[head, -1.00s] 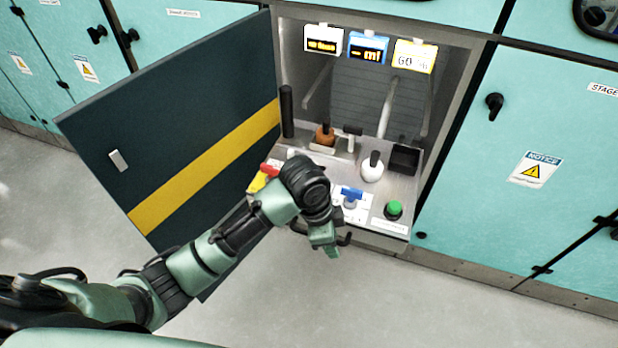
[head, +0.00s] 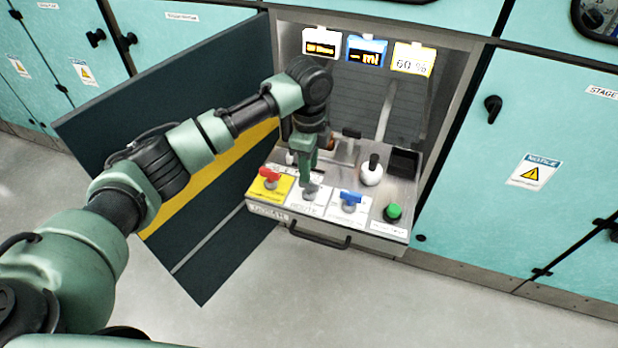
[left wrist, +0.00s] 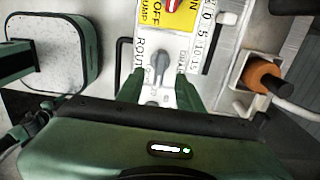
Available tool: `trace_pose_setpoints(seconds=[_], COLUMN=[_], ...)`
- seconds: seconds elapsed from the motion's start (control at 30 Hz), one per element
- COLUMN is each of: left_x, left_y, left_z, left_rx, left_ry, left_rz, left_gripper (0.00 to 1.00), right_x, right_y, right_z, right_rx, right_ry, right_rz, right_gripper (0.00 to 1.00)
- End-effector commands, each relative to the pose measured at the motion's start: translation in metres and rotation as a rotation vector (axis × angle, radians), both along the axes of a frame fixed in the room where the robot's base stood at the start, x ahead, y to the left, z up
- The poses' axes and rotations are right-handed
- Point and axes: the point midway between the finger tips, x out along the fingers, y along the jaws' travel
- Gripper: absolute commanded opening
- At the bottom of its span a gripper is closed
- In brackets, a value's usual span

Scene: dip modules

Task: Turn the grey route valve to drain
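The grey route valve (head: 311,191) sits on a white plate lettered ROUTE (head: 305,208), between the red valve and the blue valve on the drawer's front panel. In the left wrist view the grey valve (left wrist: 160,64) has its handle slightly slanted, and part of the plate's lettering is cut off or hidden. My left gripper (head: 306,182) points down right over the grey valve. In the left wrist view its two green fingers (left wrist: 160,92) stand apart on either side of the valve's near end; I cannot tell whether they touch it. My right gripper is not in view.
A red valve on a yellow plate (head: 263,187) is at left, a blue valve (head: 350,198) and green button (head: 393,212) at right. A white-based knob (head: 371,172) and an orange-brown part (left wrist: 264,75) stand behind. The open dark door (head: 215,248) is at left.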

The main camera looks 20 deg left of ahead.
Motion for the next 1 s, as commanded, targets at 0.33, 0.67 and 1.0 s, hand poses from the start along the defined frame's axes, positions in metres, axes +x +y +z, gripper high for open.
trace_pose_setpoints(seconds=[0.33, 0.67, 1.0], left_x=[0.0, 0.0, 0.0], left_y=[0.0, -0.001, -0.001], left_z=[-0.046, -0.049, -0.049], left_rx=[-0.001, -0.001, -0.001], left_ry=[-0.001, -0.002, -0.001], left_rz=[0.001, 0.0, 0.003], left_gripper=[0.36, 0.34, 0.0], right_x=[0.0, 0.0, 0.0], right_y=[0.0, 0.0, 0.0], right_z=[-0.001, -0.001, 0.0], right_rx=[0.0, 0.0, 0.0], right_ry=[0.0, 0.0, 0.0], right_rz=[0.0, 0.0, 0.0], right_gripper=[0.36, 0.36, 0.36])
